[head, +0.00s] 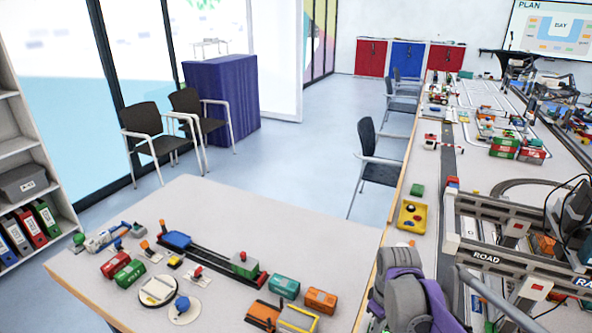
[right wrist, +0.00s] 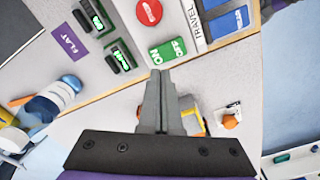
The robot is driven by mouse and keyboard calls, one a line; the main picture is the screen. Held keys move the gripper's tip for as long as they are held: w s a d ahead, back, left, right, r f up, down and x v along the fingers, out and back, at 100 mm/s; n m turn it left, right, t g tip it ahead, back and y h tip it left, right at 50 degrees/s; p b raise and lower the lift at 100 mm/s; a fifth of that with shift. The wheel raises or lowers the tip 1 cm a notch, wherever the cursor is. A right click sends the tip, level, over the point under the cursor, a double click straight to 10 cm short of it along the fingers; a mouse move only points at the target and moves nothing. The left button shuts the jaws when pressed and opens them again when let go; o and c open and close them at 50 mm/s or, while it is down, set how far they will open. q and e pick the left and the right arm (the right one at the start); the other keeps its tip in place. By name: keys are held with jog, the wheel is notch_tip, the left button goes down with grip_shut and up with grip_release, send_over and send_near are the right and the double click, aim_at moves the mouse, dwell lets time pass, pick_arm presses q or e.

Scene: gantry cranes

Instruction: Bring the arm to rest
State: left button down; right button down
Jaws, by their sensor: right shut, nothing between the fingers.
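My right gripper (right wrist: 161,78) shows in the right wrist view with its two grey fingers pressed together and nothing between them. The fingers point toward the edge of a control panel with a green ON switch (right wrist: 166,51) just beyond the tips. I cannot tell whether the tips touch anything. In the head view, a grey and purple arm link of mine (head: 405,290) shows at the bottom, right of centre, beside the long table. No gripper shows in the head view.
The panel also carries a red button (right wrist: 149,12), blue switches (right wrist: 228,22) and a purple FLAT label (right wrist: 68,42). A gantry crane (head: 490,255) stands close to the right of my arm. The near table (head: 225,205) holds several model vehicles. The floor beyond is open.

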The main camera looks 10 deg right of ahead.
jog(key=s+a+m+t, duration=0.2)
jog(key=s+a, duration=0.1)
jog(key=s, duration=0.4)
jog(key=s+a+f+m+t, duration=0.1)
jog(key=s+a+m+t, duration=0.2)
jog(key=s, duration=0.5)
jog(key=shift+a+m, duration=0.3)
jog(key=shift+a, duration=0.05)
jog(key=shift+s+d, duration=0.15)
